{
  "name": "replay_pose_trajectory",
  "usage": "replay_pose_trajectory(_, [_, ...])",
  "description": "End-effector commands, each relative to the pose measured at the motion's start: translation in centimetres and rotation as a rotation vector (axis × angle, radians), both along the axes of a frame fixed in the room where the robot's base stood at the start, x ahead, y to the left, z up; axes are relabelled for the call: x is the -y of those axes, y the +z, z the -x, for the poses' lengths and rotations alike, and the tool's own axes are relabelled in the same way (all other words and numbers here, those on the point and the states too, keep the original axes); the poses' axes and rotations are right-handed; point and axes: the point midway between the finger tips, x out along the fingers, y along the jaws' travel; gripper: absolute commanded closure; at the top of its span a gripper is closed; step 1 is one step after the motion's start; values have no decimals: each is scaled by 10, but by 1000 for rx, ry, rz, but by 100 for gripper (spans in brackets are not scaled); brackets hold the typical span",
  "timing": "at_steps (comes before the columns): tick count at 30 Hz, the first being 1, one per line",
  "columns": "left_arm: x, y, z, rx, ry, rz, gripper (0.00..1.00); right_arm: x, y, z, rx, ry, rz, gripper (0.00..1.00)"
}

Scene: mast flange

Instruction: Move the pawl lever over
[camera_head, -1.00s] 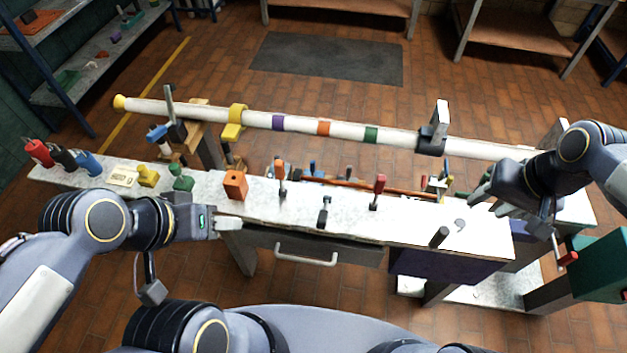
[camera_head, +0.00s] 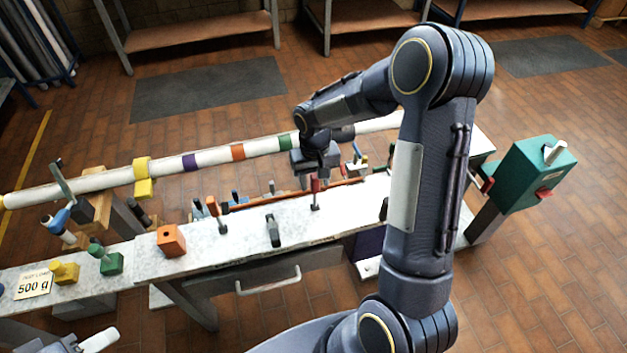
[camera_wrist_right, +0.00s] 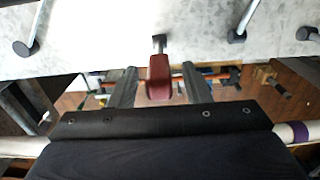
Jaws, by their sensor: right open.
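A lever with a red handle (camera_head: 315,186) stands on the white bench top, with an orange-handled lever (camera_head: 216,210) and a black lever (camera_head: 272,230) to its left. No label shows which one is the pawl lever. My right gripper (camera_head: 316,174) is at the red handle, reaching down from the mast side. In the right wrist view, the red handle (camera_wrist_right: 158,78) lies between the two open fingers of my right gripper (camera_wrist_right: 158,88), with gaps at its sides. My left gripper (camera_head: 98,341) shows only partly at the lower left edge, so its opening is unclear.
A white mast (camera_head: 262,148) with coloured bands runs behind the bench (camera_head: 245,240). An orange block (camera_head: 171,240), green weight (camera_head: 108,261) and yellow weight (camera_head: 65,271) stand left. A teal box (camera_head: 535,172) is at right. My right arm hides the bench's right part.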

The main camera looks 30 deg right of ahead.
Motion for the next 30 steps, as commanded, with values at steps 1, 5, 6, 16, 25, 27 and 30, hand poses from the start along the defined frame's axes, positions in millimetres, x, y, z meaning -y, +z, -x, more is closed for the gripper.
replay_pose_trajectory(1, [0, 0, 0, 0, 0, 0, 56, 0, -4, 1, -2, 0, 1, 56])
replay_pose_trajectory(5, [0, 0, 0, 0, 0, 0, 56, 0, -7, 0, 0, 0, 0, 56])
replay_pose_trajectory(6, [0, 0, 0, 0, 0, 0, 56, 0, -7, 0, 0, 0, 0, 56])
replay_pose_trajectory(16, [0, 0, 0, 0, 0, 0, 56, 0, -7, 0, 0, 0, 0, 80])
replay_pose_trajectory(25, [0, 0, 0, 0, 0, 0, 56, 0, -7, 0, 0, 0, 0, 100])
replay_pose_trajectory(27, [0, 0, 0, 0, 0, 0, 56, 0, -7, 0, 1, 0, 0, 100])
replay_pose_trajectory(30, [0, -3, 0, 0, 0, 0, 56, 2, -8, 1, 8, 0, 2, 100])
